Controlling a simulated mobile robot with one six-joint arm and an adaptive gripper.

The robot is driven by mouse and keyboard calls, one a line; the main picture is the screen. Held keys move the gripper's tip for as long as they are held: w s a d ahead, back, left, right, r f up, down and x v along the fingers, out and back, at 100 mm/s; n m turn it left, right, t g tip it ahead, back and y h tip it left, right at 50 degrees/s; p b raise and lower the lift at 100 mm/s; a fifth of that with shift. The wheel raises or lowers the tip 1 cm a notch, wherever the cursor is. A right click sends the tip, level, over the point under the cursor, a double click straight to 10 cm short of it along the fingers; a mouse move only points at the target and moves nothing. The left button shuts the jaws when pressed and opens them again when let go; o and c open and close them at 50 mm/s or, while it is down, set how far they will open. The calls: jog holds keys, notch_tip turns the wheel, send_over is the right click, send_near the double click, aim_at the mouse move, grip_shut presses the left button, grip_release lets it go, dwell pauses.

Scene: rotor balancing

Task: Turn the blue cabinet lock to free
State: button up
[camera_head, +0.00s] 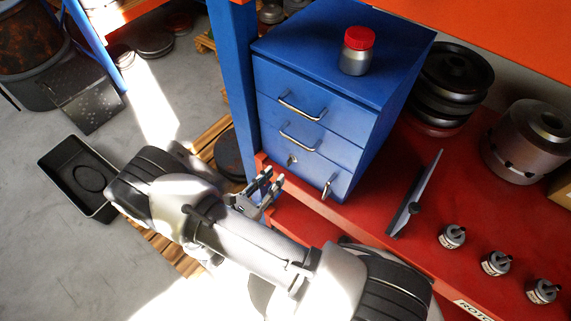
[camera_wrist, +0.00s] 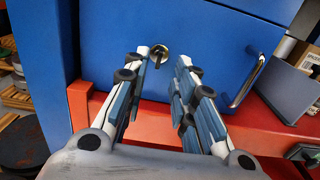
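The blue cabinet (camera_head: 290,70) stands on the red bench, with drawers and metal handles on its front. Its small metal lock (camera_head: 292,159) is on the left part of the lowest drawer front. In the wrist view the lock (camera_wrist: 160,54) shows between and beyond my fingertips, nearer the left finger, with a dark part that may be a key or slot. Its exact turn angle is too small to tell. My gripper (camera_head: 268,182) is open and empty, just below and left of the lock in the head view. The open fingers (camera_wrist: 164,62) point toward the drawer front in the wrist view.
The lowest drawer's handle (camera_head: 328,187) juts out right of the lock, also in the wrist view (camera_wrist: 247,85). A red-lidded jar (camera_head: 356,52) stands on the cabinet. A blue post (camera_head: 232,80) rises close on the left. A tilted grey plate (camera_head: 416,195) stands to the right.

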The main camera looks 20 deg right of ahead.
aim_at(289, 162)
jog(key=x, duration=0.6)
jog(key=shift+w+d, duration=0.2)
jog(key=shift+d, duration=0.1)
jog(key=shift+c, duration=0.6)
grip_shut()
